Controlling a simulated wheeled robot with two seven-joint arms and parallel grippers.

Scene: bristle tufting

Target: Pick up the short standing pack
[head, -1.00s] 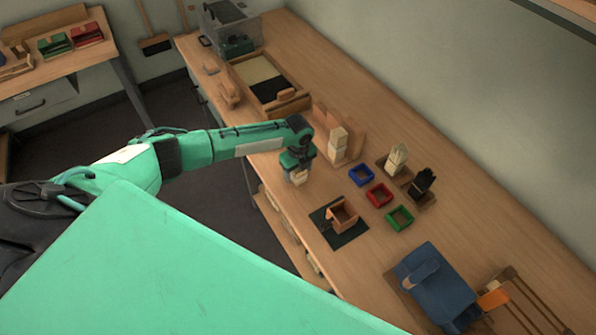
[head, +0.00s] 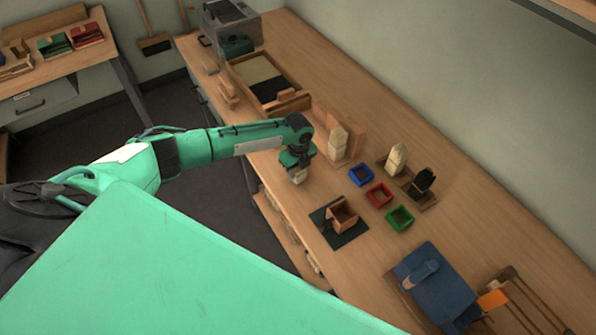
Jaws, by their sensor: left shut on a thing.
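My left gripper (head: 298,170) points down above the front edge of the bench, left of the brown open box. It is shut on a small pale pack (head: 298,178), mostly hidden by the gripper; its full length cannot be told. A pale pack (head: 337,142) stands upright by a wooden holder to the right of the gripper. Another pale pack (head: 396,158) and a black pack (head: 424,180) stand in wooden holders further right. My right gripper is not in view.
Blue (head: 361,175), red (head: 379,194) and green (head: 400,218) trays lie in a row. A brown open box (head: 342,214) sits on a dark mat (head: 326,232). A blue fixture (head: 438,280) is at the lower right. The bench's back right is clear.

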